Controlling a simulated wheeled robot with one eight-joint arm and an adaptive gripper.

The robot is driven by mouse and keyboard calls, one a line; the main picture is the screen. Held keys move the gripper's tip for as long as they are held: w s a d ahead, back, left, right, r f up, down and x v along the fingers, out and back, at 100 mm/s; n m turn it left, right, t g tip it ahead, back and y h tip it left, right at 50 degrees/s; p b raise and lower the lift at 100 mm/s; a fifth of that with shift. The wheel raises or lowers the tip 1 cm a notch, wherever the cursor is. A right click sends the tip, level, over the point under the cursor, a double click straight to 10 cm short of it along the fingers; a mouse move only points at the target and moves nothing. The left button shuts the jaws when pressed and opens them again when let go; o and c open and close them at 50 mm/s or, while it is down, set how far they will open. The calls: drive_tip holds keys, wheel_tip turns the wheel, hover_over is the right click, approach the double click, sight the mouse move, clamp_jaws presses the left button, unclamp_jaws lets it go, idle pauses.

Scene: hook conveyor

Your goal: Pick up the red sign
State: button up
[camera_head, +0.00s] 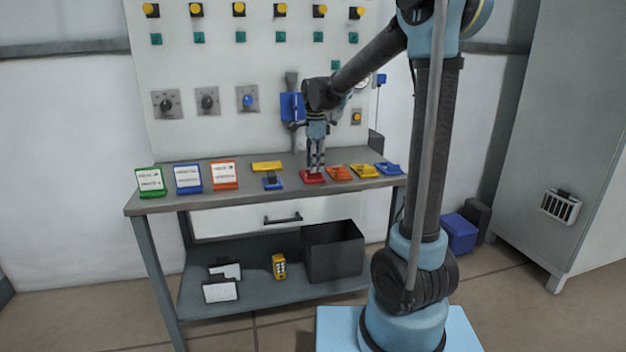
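The red sign (312,177) lies flat on the grey workbench, in the row of coloured items on its right half. My gripper (316,166) points straight down over the red sign, with its fingertips at or just above it. The fingers hide part of the sign. The fingers look close together, but at this size I cannot tell whether they are shut or touch the sign.
An orange sign (339,173) lies close on the right, with a yellow one (364,171) and a blue one beyond. A blue and dark item (272,181) lies on the left. Standing cards (223,176) fill the bench's left half. A control panel (220,75) rises behind.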

drive_tip(key=shift+w+a+f, duration=0.1)
drive_tip(key=shift+f, duration=1.55)
clamp_jaws()
